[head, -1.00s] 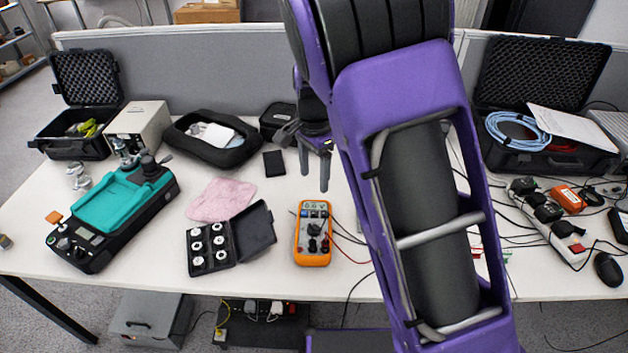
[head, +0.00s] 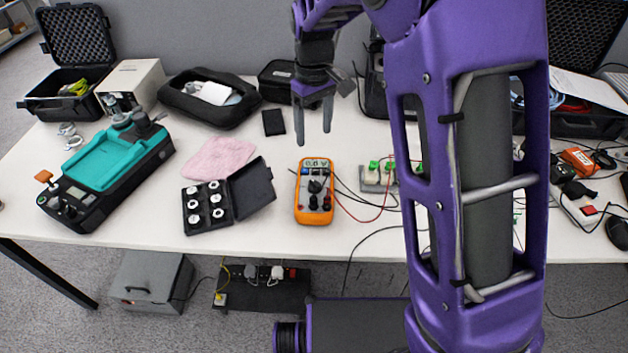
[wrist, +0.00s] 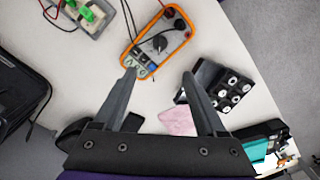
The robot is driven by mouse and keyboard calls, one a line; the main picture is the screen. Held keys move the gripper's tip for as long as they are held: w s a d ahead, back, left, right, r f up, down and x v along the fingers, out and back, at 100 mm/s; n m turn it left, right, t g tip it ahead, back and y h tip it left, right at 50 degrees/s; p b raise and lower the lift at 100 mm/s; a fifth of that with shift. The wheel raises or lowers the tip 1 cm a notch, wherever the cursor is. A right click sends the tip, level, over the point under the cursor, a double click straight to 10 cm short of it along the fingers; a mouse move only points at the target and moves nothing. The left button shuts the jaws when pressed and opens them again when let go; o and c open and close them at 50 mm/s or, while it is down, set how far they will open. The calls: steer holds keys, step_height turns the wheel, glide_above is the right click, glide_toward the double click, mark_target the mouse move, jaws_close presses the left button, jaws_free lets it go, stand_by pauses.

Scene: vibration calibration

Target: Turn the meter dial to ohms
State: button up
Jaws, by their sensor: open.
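An orange multimeter (head: 314,191) lies on the white table, with a small display at its far end and a dark round dial (head: 315,186) at its middle. In the wrist view the multimeter (wrist: 180,37) is at the top, and its dial (wrist: 160,43) shows clearly; I cannot read the dial's setting. My gripper (head: 313,140) points down over the table, just beyond the meter's display end, with its fingers apart and nothing between them. In the wrist view my gripper (wrist: 160,82) is open, its left fingertip near the display end of the meter.
An open black case of white weights (head: 207,205) and a pink cloth (head: 218,157) lie left of the meter. Red and black leads (head: 358,217) run right to a strip with green connectors (head: 374,172). A small black box (head: 273,122) lies behind.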

mark_target(314, 182)
step_height(314, 182, down, 16)
steer(key=shift+f+b, duration=0.1)
steer(key=shift+b, duration=0.9)
jaws_close()
